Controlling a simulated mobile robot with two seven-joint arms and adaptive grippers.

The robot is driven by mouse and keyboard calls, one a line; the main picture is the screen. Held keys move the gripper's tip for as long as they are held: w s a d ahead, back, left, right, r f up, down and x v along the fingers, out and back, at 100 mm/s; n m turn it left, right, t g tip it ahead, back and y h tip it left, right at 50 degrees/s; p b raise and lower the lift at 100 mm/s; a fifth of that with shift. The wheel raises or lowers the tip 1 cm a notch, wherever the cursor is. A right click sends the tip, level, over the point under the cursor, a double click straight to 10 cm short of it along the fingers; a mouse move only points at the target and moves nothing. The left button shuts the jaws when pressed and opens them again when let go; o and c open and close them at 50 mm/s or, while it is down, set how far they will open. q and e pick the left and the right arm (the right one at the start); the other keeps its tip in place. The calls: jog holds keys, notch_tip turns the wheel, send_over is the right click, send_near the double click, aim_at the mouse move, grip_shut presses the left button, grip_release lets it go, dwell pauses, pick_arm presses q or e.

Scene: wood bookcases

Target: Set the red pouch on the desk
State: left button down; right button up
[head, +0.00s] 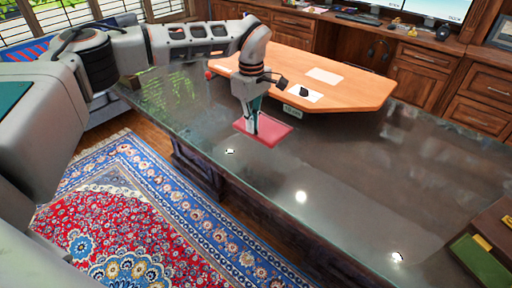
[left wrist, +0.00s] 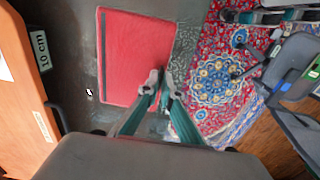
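The red pouch (head: 270,129) shows as a flat red rectangle at the near edge of the dark glossy desk (head: 330,180). It cannot be told whether it lies flat on the top or slightly above it. It also shows in the left wrist view (left wrist: 130,55), its lower right corner hidden by my fingers. My left gripper (head: 252,130) points down at the pouch. In the left wrist view its fingertips (left wrist: 160,82) are close together at the pouch's corner, with a narrow gap; whether they pinch it is unclear. My right gripper is out of view.
An orange-brown wooden board or tabletop (head: 345,90) with a small black object (head: 304,92) is behind the pouch. A green-and-brown item (head: 482,258) is at the lower right. The desk's middle and right are clear. A patterned rug (head: 130,220) covers the floor in front.

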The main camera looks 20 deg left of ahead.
pick_arm(q)
notch_tip(320, 180, down, 11)
dwell(0.5)
jog(key=shift+f+b, duration=0.15)
jog(key=shift+b, duration=0.15)
jog(key=c, duration=2.3)
grip_release()
notch_tip(320, 180, up, 12)
jog(key=shift+s+r+p, duration=0.1)
jog(key=shift+r+p, duration=0.05)
jog(key=shift+p, duration=0.15)
